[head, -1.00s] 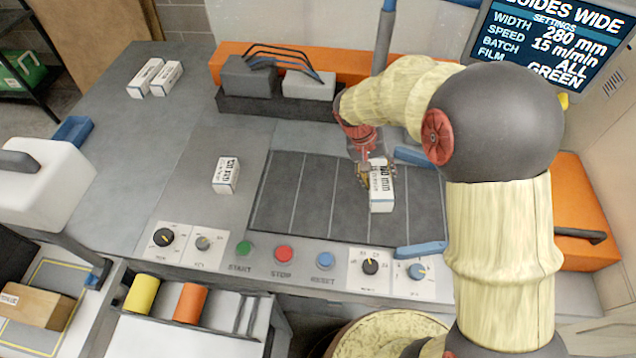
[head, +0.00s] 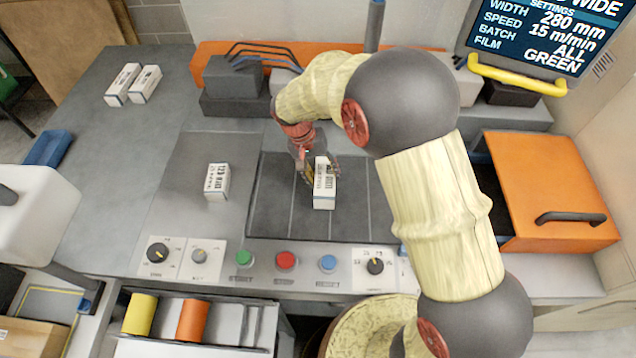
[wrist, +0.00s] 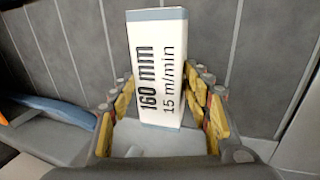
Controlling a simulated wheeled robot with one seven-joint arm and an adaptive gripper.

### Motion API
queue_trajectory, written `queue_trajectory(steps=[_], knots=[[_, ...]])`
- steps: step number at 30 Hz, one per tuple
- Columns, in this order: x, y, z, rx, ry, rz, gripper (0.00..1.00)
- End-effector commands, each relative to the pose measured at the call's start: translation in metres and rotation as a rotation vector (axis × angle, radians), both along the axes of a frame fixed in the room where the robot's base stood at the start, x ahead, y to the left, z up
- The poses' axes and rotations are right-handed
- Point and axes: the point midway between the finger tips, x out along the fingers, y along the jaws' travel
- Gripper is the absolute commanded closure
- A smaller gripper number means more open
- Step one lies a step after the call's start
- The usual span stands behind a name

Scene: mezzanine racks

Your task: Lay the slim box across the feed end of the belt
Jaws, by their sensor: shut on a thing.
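My gripper (head: 318,174) is shut on a slim white box (head: 324,190) with grey-blue ends. It also shows in the wrist view (wrist: 158,65), standing between the fingers (wrist: 160,125), its printed face reading 160 mm and 15 m/min. The dark slatted belt (head: 275,205) lies beneath and around the held box. I cannot tell whether the box touches the belt or hangs just above it. My arm hides the belt's right part in the head view. A blue guide bar (wrist: 50,108) shows at the left in the wrist view.
Another white box (head: 217,182) sits on the grey plate left of the belt. Two more boxes (head: 122,84) (head: 146,84) lie at the far left. Buttons and knobs (head: 286,261) line the front. Grey blocks with cables (head: 233,76) stand behind. An orange cover (head: 545,185) is at right.

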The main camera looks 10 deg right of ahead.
Motion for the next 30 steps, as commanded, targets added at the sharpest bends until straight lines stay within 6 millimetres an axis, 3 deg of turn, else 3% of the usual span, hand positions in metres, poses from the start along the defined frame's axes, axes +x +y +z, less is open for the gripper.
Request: queue_trajectory(steps=[8,15,26,27,30], knots=[[0.006,0.012,-0.016,0.000,-0.001,0.001,1.00],[0.007,0.014,-0.048,0.001,0.000,-0.001,1.00],[0.007,0.014,-0.051,0.001,-0.001,0.000,1.00],[0.007,0.014,-0.052,0.001,-0.001,0.000,0.51],[0.007,0.014,-0.051,0.001,-0.001,0.000,0.45]])
